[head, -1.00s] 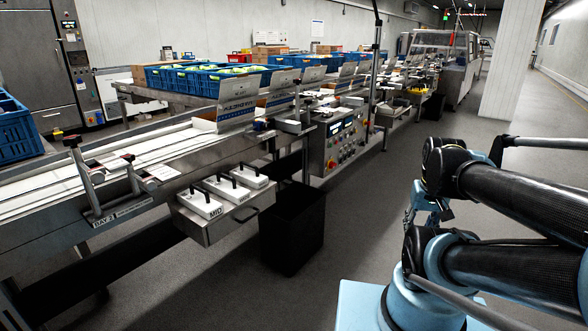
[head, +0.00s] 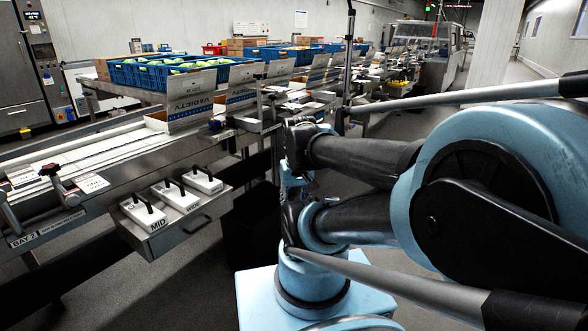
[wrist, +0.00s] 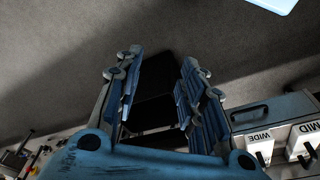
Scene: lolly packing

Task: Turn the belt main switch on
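The control panel with the belt switches is hidden behind my arm in the head view, so I cannot make out the main switch or its position. In the wrist view, small knobs and a red spot on a metal face (wrist: 38,156) show at the lower left, too small to identify. My gripper (wrist: 160,88) is open and empty, its two blue padded fingers well apart. A black bin (wrist: 158,75) lies beyond and between the fingers.
A metal drawer unit (head: 168,241) with white handled blocks marked MID and WIDE (head: 180,196) stands left of my arm. The black bin also shows in the head view (head: 248,225). Floor beyond is clear.

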